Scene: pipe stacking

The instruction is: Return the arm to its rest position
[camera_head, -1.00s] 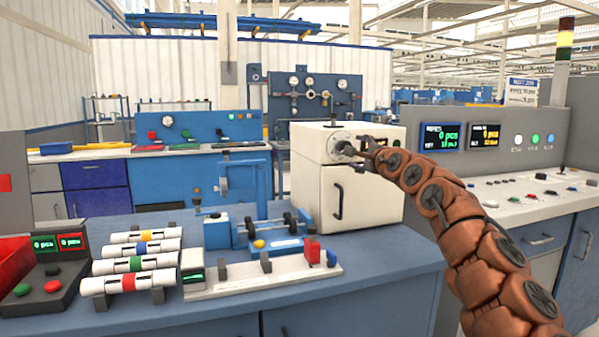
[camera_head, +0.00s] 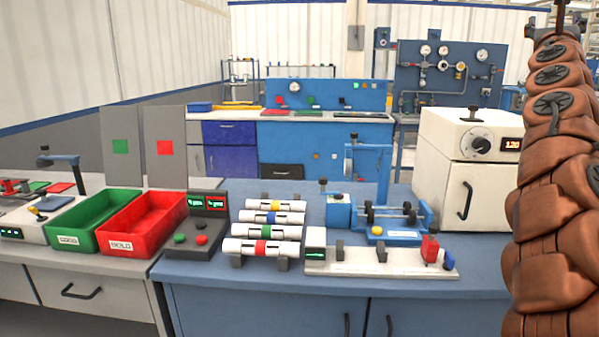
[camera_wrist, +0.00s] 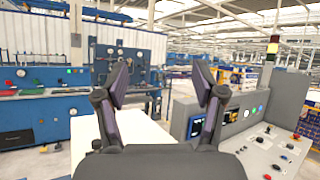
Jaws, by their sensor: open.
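My arm, with copper-brown segments, stands upright at the right edge in the head view, in front of the white oven (camera_head: 440,178). Its upper end is near the top edge of the picture. My gripper (camera_wrist: 160,85) shows in the wrist view with its two dark fingers spread apart and nothing between them. It points out over the hall, above the white top of the oven (camera_wrist: 135,132). The gripper is too cut off in the head view to make out its fingers.
Several white pipes with coloured bands (camera_head: 262,247) lie on the blue workbench. A green bin (camera_head: 95,243) and a red bin (camera_head: 150,243) stand at the left. A blue fixture (camera_head: 340,212) and a white rail (camera_head: 375,268) sit mid-bench. A grey control console (camera_wrist: 245,118) stands right in the wrist view.

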